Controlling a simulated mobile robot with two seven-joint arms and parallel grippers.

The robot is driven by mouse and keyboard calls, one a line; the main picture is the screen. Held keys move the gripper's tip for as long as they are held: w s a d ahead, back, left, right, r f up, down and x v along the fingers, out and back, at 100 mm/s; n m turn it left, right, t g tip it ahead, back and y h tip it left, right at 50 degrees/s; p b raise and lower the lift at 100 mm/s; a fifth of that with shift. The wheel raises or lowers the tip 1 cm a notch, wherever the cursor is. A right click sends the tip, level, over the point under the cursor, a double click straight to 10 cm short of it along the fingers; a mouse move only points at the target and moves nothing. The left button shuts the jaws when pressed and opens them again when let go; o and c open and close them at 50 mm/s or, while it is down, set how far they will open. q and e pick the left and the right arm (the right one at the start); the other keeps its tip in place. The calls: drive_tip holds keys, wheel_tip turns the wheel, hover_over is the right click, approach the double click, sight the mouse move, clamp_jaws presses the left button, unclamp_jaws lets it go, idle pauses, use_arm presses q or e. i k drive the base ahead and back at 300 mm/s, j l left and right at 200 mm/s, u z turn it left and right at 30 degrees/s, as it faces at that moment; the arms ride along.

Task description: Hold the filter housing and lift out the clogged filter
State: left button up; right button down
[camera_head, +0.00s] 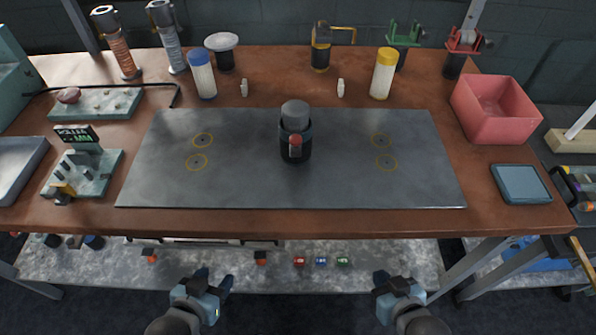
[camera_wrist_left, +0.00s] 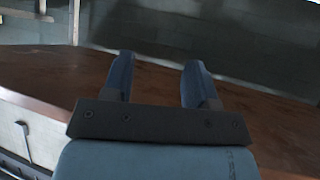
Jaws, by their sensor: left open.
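The filter housing (camera_head: 289,151) is a black upright cylinder in the middle of the grey metal plate. The grey rounded top of the filter (camera_head: 295,110) stands up out of it; its lower part is hidden inside. A red knob (camera_head: 295,140) sits on the housing's front. My left gripper (camera_head: 215,277) is open and empty in front of the bench, well short of the housing. Its two fingers (camera_wrist_left: 158,82) show spread apart in the left wrist view. My right gripper (camera_head: 393,280) is also in front of the bench, away from the housing; its finger gap is unclear.
The metal plate (camera_head: 240,190) is clear around the housing, with yellow ring marks on both sides. A red bin (camera_head: 493,127) and a blue tray (camera_head: 520,184) are at right. Bottles, including a blue-capped one (camera_head: 202,75) and a yellow-capped one (camera_head: 383,75), stand behind.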

sight(296, 113)
drive_tip(key=k+l, duration=0.15)
drive_tip(key=l, duration=0.2)
drive_tip(key=k+l, duration=0.2)
drive_tip(key=l, duration=0.15)
drive_tip(key=k+l, duration=0.15)
drive_tip(key=l, duration=0.2)
drive_tip(key=u, duration=0.05)
